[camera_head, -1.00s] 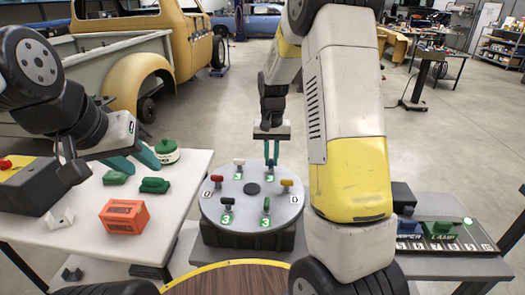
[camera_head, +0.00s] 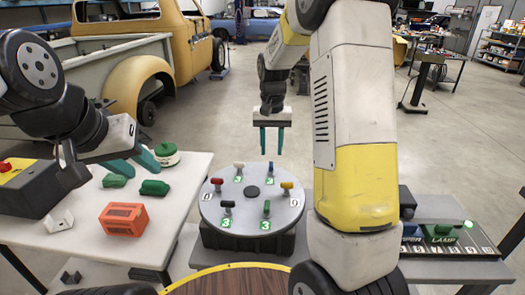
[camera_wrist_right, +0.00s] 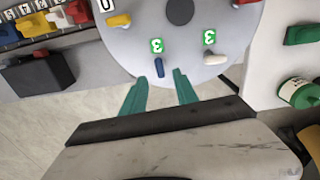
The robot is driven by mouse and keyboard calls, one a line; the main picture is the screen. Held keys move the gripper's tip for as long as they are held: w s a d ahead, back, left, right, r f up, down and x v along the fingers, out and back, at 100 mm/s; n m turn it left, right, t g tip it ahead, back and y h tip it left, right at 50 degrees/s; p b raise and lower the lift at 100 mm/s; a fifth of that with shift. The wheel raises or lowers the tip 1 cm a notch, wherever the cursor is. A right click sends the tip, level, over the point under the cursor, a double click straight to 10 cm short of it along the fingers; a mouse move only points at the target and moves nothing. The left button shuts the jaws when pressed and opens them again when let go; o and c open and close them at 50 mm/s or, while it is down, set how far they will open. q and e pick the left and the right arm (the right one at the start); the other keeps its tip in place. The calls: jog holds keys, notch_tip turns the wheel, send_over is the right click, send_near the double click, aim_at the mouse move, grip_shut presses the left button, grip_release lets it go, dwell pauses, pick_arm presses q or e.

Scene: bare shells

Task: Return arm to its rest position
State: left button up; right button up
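My right gripper (camera_head: 272,141) hangs above the far edge of the round grey turntable (camera_head: 232,208), its two green fingers apart with nothing between them. In the right wrist view the open fingers (camera_wrist_right: 160,82) point toward the turntable's rim, near a blue peg (camera_wrist_right: 159,67). My left gripper (camera_head: 138,162) is over the far part of the left table, with its green fingers apart. It is near a green-topped white container (camera_head: 166,154); I see nothing held in it.
The turntable carries several coloured pegs and green number labels. The left table (camera_head: 75,241) holds an orange box (camera_head: 124,219), green pieces (camera_head: 155,187) and a dark box (camera_head: 28,190). A panel with lettered blocks (camera_head: 443,237) is at right. A truck stands behind; open floor lies beyond.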

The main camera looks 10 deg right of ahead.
jog(key=shift+r, duration=1.3)
jog(key=s+a+r+n+t+y, duration=0.1)
jog(key=s+r+t, duration=0.2)
jog(key=s, duration=0.9)
jog(key=s+a+r+n+t+y, duration=0.1)
jog(key=s+r+n+t, duration=0.1)
jog(key=s+r, duration=0.6)
jog(key=s+t, duration=0.1)
jog(key=s, duration=0.3)
jog(key=shift+s, duration=0.15)
jog(key=shift+a, duration=0.1)
